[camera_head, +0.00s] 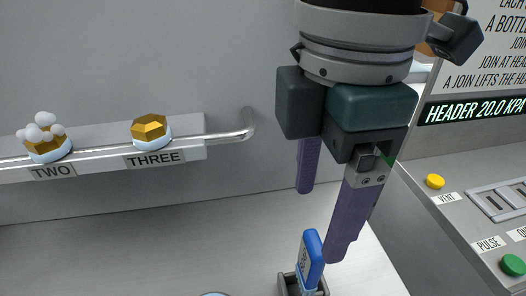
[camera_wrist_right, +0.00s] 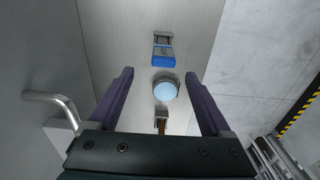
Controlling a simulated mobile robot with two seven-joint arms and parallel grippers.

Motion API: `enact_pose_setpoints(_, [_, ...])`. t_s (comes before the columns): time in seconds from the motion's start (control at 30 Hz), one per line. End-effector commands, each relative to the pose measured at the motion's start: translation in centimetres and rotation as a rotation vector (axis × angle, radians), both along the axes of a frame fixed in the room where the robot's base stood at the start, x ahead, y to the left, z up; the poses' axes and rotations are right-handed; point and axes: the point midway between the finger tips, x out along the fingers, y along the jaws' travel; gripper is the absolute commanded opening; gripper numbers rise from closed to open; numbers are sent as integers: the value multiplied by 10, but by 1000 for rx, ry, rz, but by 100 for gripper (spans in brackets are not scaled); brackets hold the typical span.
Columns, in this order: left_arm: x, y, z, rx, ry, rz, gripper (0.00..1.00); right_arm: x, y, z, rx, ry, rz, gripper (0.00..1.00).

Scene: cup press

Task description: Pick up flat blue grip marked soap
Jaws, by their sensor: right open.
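The flat blue grip (camera_head: 312,258) stands upright, slightly tilted, in a small dark holder (camera_head: 288,284) at the bottom of the head view. Its face has a marking too small to read. In the right wrist view the blue grip (camera_wrist_right: 163,56) lies beyond the fingertips, near the top centre. My right gripper (camera_head: 320,226) is open, with its two purple fingers pointing down. The fingers are above and around the grip's area, with one fingertip just right of the grip in the head view. In the wrist view nothing is held between the fingers (camera_wrist_right: 160,75). My left gripper is out of view.
A wall shelf with a metal rail (camera_head: 230,137) holds gold pieces labelled TWO (camera_head: 48,150) and THREE (camera_head: 151,130). A console (camera_head: 455,215) with buttons stands at right. A round pale-blue-topped object (camera_wrist_right: 165,90) and a brown piece (camera_wrist_right: 162,126) line up with the grip.

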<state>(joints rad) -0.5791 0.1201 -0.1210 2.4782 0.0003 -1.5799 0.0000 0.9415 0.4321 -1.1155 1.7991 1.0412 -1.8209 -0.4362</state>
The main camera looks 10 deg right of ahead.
Motion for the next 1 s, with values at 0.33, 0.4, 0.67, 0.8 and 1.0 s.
enact_pose_setpoints(0.33, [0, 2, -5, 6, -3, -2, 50, 0, -2, -44, -6, 3, 3, 82])
enact_pose_setpoints(0.4, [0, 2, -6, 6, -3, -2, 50, -1, -2, -49, -7, 3, 4, 82])
enact_pose_setpoints(0.67, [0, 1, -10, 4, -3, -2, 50, -5, -4, -89, -6, 2, 2, 82])
enact_pose_setpoints(0.8, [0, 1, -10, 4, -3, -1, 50, -5, -4, -97, -5, 0, 4, 82])
enact_pose_setpoints(1.0, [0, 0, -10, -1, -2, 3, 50, -5, -4, -97, -5, -1, 4, 82])
